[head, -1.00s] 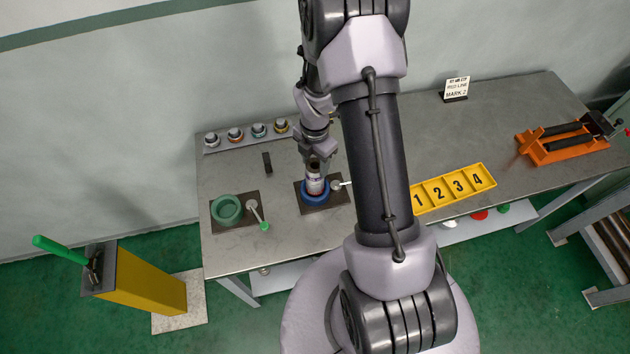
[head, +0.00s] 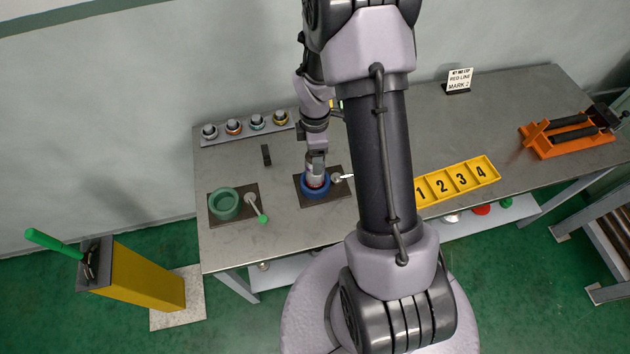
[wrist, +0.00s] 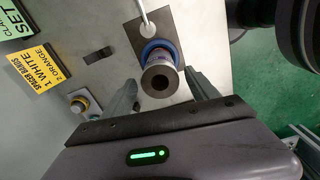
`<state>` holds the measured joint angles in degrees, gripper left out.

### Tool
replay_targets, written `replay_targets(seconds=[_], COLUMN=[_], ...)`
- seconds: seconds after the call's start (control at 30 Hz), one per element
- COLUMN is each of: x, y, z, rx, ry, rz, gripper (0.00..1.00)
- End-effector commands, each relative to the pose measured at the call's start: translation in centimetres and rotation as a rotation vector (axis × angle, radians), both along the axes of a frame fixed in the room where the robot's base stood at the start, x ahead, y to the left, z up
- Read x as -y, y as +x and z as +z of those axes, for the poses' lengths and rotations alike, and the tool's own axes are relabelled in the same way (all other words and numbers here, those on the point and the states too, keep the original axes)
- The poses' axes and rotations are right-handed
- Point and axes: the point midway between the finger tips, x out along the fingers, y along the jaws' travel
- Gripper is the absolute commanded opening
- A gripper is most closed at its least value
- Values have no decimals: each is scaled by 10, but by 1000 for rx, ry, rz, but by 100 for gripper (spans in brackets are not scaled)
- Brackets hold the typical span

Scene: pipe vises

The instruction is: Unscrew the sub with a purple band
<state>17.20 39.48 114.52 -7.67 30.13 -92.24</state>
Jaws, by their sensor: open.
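A pale cylindrical sub (head: 315,181) stands upright in the blue ring vise (head: 316,191) on a dark plate. In the wrist view the sub (wrist: 158,80) shows its dark round bore end-on, with the blue vise (wrist: 160,46) around its far end. I cannot clearly make out a purple band on it. My gripper (head: 316,162) is over the sub in the head view. In the wrist view my gripper (wrist: 163,92) is open, one finger on each side of the sub, with a gap to each finger visible.
A vise handle (head: 338,178) sits right of the blue vise. A green ring vise (head: 224,204) stands to the left. A rack (head: 245,132) with several small ringed parts is behind. A yellow numbered tray (head: 456,183) and an orange vise (head: 565,137) are to the right.

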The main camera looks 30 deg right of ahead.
Motion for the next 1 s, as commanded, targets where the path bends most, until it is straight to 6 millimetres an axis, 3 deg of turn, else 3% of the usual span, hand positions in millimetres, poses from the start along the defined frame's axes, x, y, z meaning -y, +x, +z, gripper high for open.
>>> replay_targets(seconds=[0.13,0.37,0.73,0.83,1.0], x=[0,0,0,0,0], y=[0,0,1,1,0], z=[-5,-3,-5,-2,0], rx=[2,2,3,1,0], ry=[0,0,1,0,0], rz=[-370,-654,-1622,-1736,-1748], gripper=[68,68,68,68,68])
